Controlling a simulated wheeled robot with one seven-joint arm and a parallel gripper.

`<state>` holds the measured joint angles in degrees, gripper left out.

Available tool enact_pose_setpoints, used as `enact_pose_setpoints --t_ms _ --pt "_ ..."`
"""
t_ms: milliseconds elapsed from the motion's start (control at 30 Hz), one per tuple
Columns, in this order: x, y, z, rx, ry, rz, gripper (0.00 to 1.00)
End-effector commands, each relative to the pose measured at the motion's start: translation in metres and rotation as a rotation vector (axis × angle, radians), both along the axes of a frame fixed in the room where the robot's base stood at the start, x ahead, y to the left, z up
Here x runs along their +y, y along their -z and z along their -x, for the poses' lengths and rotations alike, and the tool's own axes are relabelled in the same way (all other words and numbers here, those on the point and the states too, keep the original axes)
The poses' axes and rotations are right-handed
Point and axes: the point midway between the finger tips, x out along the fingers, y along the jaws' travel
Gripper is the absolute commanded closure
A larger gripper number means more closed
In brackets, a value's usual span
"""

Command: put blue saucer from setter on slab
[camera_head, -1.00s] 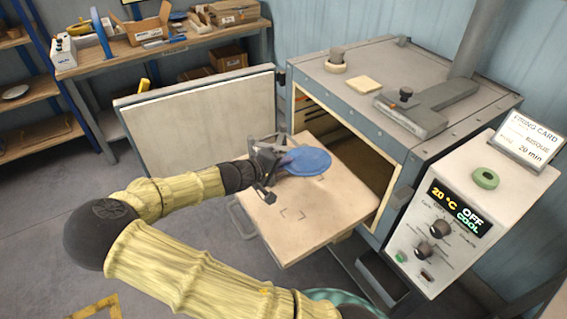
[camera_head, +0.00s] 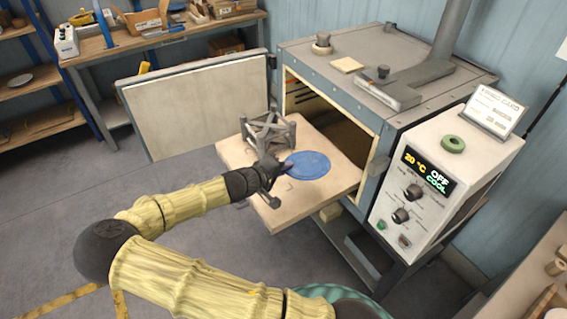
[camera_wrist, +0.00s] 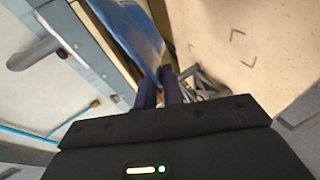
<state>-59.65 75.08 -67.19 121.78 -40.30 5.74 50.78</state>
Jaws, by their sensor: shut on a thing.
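The blue saucer (camera_head: 308,166) is in my gripper (camera_head: 282,170), which is shut on its left edge over the slab (camera_head: 268,216). In the wrist view the saucer (camera_wrist: 135,32) appears edge-tilted beyond the closed fingers (camera_wrist: 160,90). The grey setter (camera_head: 270,132) is a crossed frame standing at the slab's back left, clear of the saucer. Part of it also shows in the wrist view (camera_wrist: 205,82). I cannot tell whether the saucer touches the slab. Corner marks on the slab show in the wrist view.
The slab juts from the open kiln (camera_head: 340,105), whose door (camera_head: 200,105) is swung out at the left. The control panel (camera_head: 425,190) stands right of the slab. A shelf bench (camera_head: 165,40) stands at the back left.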

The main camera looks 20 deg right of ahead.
Motion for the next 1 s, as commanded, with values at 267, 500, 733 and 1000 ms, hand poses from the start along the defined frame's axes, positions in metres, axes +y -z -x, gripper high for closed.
enact_pose_setpoints --t_ms 267,500,733,1000 --pt "0.001 0.026 -0.001 0.004 -0.057 0.002 1.0" --pt "-0.001 0.062 -0.003 0.004 -0.162 0.001 1.0" --pt "-0.005 0.107 -0.009 0.004 -0.385 -0.004 1.0" --pt "-0.006 0.126 -0.012 -0.001 -0.656 -0.005 1.0"
